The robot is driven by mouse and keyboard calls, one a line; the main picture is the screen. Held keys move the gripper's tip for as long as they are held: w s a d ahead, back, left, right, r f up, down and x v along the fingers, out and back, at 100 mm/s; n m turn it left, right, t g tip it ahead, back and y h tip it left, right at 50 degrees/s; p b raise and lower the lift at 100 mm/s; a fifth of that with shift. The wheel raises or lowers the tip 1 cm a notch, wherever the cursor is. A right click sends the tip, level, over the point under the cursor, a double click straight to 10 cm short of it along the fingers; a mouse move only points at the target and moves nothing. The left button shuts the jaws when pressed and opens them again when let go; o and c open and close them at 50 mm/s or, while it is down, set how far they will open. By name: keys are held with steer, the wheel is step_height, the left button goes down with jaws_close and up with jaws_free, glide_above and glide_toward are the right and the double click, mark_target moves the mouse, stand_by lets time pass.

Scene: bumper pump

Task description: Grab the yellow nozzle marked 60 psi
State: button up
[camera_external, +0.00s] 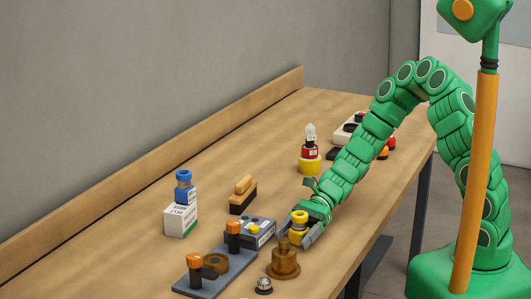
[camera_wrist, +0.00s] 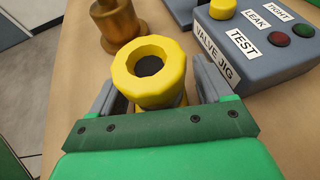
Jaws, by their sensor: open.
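A yellow nozzle (camera_external: 299,217) with a ring-shaped top stands at the front of the table. In the wrist view the yellow nozzle (camera_wrist: 172,60) is close, with a dark round hole in its faceted top; no 60 psi marking can be read. My gripper (camera_external: 297,234) is open and low over the table around the nozzle. In the wrist view one grey finger of my gripper (camera_wrist: 157,90) is on each side of the nozzle. The lower part of the nozzle is hidden by my gripper, so contact with the fingers cannot be told.
A grey box labelled VALVE JIG (camera_wrist: 255,45) stands close on the right in the wrist view. A brass fitting (camera_external: 284,262) stands near the table's front edge. A grey plate with orange-topped posts (camera_external: 218,272), a white box (camera_external: 180,221) and a brush (camera_external: 243,197) stand farther left.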

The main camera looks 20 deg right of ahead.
steer(key=c, duration=1.2)
steer(key=shift+r, duration=0.1)
